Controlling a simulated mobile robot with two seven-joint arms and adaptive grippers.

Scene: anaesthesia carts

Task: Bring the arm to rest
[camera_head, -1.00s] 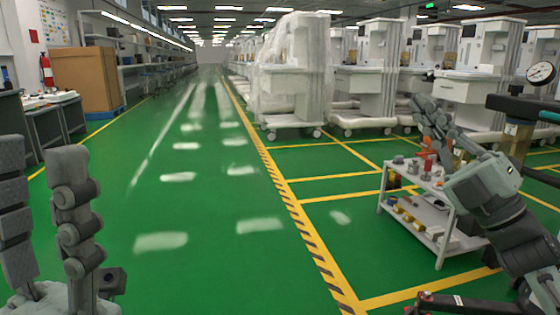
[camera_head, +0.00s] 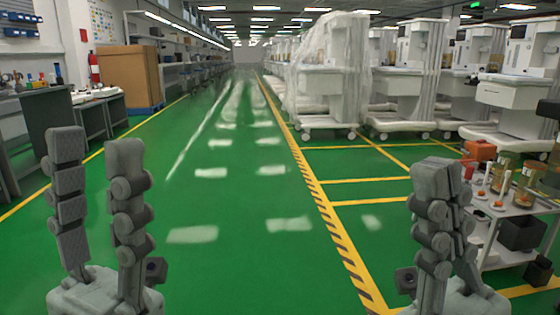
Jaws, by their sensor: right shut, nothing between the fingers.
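My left gripper (camera_head: 96,142) stands upright at the lower left of the head view. Its two grey jointed fingers are apart with bare floor showing between them, and it is empty. My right gripper (camera_head: 436,168) stands upright at the lower right. Its fingers are pressed together with nothing between them. It is in front of and just left of a white cart (camera_head: 496,262), and covers part of it. I cannot tell whether it touches the cart.
The cart carries jars (camera_head: 524,180), orange-capped items and a black bin (camera_head: 521,233). An orange box (camera_head: 480,150) shows behind. White anaesthesia machines (camera_head: 405,85) line the right, one wrapped in plastic (camera_head: 328,75). A large cardboard box (camera_head: 129,77) and workbenches stand left. The green aisle (camera_head: 270,210) is clear.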

